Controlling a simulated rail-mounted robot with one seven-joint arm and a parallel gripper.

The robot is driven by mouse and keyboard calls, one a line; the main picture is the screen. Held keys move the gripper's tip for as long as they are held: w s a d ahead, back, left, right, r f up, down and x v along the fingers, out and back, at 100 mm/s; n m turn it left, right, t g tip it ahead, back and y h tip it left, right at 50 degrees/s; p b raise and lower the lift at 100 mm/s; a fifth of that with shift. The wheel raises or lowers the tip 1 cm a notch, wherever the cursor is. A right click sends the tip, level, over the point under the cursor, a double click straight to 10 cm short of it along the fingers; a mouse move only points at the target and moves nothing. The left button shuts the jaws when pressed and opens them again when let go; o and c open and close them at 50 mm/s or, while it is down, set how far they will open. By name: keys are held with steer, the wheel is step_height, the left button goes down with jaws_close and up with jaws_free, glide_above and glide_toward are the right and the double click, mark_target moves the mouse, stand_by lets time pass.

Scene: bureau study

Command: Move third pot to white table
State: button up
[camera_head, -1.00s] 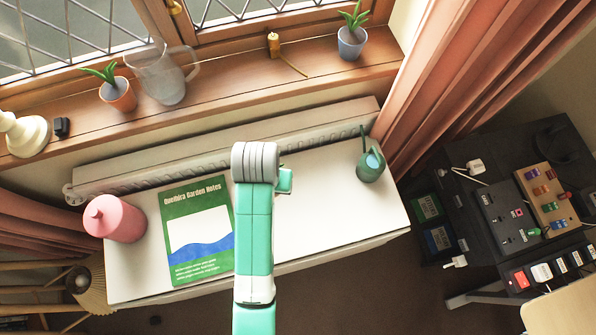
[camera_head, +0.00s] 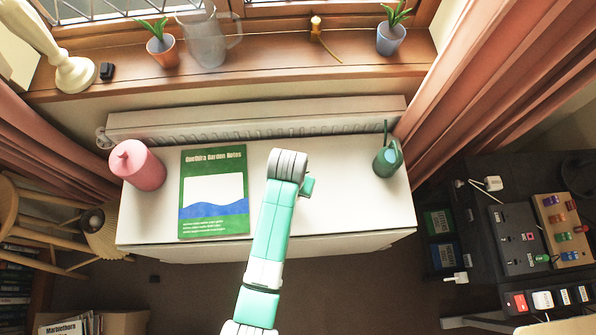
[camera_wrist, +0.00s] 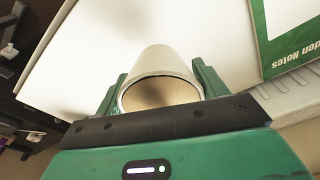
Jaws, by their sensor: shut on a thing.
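My gripper (camera_wrist: 160,88) is shut on a pale, round pot (camera_wrist: 158,65), with a green finger on each side and the pot's open brown inside facing the wrist camera. An orange pot (camera_head: 163,52) with a plant stands on the windowsill at left. A blue-grey pot (camera_head: 391,40) with a plant stands there at right.
On the table are a pink canister (camera_head: 139,167), a green book (camera_head: 214,222) and a teal watering can (camera_head: 386,160). The table's right part is mostly clear. A radiator (camera_head: 250,118) runs behind it. A glass jug (camera_head: 205,42) stands on the windowsill (camera_head: 270,75).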

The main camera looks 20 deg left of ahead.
steer(key=w, duration=0.5)
steer(key=shift+a+f+b, duration=0.3)
steer(key=shift+a, duration=0.1)
steer(key=shift+f, duration=1.65)
steer(key=shift+s, duration=0.1)
steer(key=o, duration=1.2)
steer(key=shift+f, duration=0.15)
steer(key=r, duration=0.4)
steer(key=s+r+p, duration=0.1)
steer(key=r, duration=0.7)
steer(key=shift+s+d+r+p, duration=0.1)
steer(key=shift+s+p, duration=0.1)
steer(key=shift+p, duration=0.1)
